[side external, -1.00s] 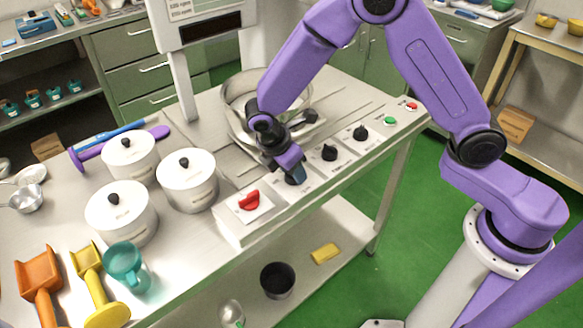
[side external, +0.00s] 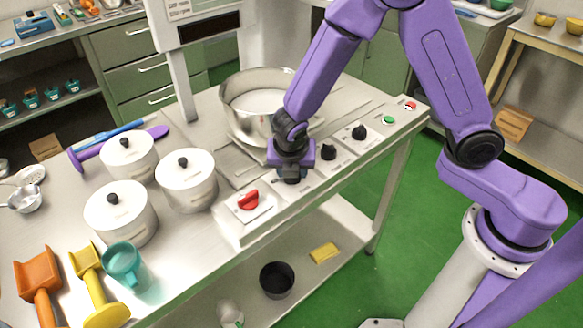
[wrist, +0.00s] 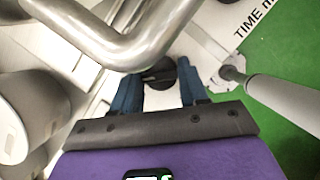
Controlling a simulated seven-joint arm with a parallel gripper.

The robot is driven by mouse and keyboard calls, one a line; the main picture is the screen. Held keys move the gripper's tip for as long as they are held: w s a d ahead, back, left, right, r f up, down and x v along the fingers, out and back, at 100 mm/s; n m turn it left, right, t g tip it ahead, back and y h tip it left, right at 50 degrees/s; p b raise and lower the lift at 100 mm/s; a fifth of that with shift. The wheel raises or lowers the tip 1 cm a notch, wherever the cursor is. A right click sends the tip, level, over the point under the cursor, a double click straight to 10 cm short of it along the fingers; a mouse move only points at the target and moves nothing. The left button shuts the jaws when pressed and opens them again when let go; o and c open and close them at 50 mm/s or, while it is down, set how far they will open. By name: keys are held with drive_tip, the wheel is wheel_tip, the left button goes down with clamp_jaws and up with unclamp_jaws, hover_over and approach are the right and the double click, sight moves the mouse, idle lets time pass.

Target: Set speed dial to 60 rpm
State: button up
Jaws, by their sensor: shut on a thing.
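A sloped control panel (side external: 240,228) runs along the table's front edge. It carries a red switch (side external: 249,200), two black dials, one nearer (side external: 328,152) and one farther (side external: 359,132), and one dial under my gripper. My gripper (side external: 291,174) points down over that dial and hides it in the side view. In the wrist view, the black dial (wrist: 160,72) shows between my two blue fingertips, which are shut on it. Its scale and pointer setting cannot be read. A label starting "TIME" is visible beside it; I cannot read which label belongs to the held dial.
White lidded pots (side external: 187,183) stand left of the panel. A green button (side external: 389,119) and a red button (side external: 410,105) are at the panel's far end.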

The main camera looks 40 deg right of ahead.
drive_tip(key=shift+n+t+y, duration=0.3)
drive_tip(key=shift+n+t, duration=0.1)
drive_tip(key=shift+n, duration=0.8)
drive_tip(key=o, duration=1.1)
drive_tip(key=shift+c, duration=0.2)
drive_tip(key=shift+r, duration=0.1)
drive_tip(key=v, duration=1.7)
drive_tip(key=shift+d+r, duration=0.2)
